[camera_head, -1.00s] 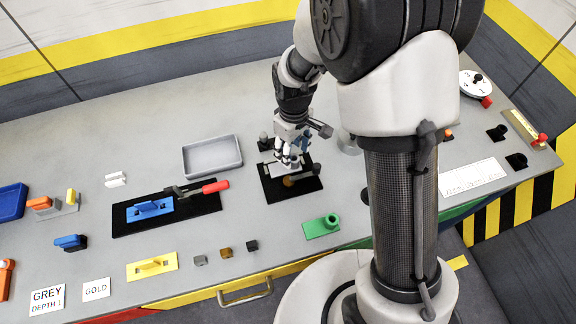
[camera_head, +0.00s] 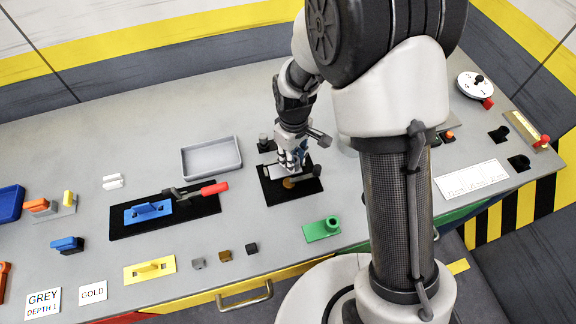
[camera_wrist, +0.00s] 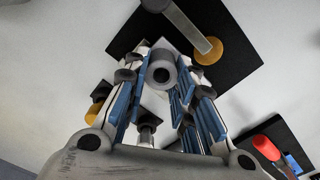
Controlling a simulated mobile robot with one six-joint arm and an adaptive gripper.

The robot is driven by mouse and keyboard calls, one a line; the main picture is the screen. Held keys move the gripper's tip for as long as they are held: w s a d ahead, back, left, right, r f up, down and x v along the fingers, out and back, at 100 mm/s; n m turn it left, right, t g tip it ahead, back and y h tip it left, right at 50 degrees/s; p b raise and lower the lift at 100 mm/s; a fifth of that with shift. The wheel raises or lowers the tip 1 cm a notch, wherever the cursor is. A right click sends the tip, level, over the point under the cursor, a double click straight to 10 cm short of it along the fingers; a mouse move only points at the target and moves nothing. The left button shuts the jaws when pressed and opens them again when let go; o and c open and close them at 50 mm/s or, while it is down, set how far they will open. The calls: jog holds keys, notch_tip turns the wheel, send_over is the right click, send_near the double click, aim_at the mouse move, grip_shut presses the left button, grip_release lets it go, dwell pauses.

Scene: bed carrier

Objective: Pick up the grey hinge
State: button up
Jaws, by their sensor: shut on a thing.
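The grey hinge (camera_wrist: 161,72) shows in the wrist view as a round grey barrel with a pale plate beneath. It sits between the blue-padded fingers of my gripper (camera_wrist: 158,90), which is shut on it. In the head view my gripper (camera_head: 288,170) points down over a black mat (camera_head: 275,195). The fingers hide most of the hinge there. I cannot tell whether the hinge still touches the mat.
On the mat lie a gold disc (camera_wrist: 208,50) and a grey bar (camera_wrist: 190,24) close to the hinge. A grey tray (camera_head: 211,171) stands behind left. A red-handled tool (camera_head: 214,189) and a blue handle piece (camera_head: 148,211) lie left. A green piece (camera_head: 321,229) stands in front.

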grip_shut()
jog(key=shift+r, duration=0.1)
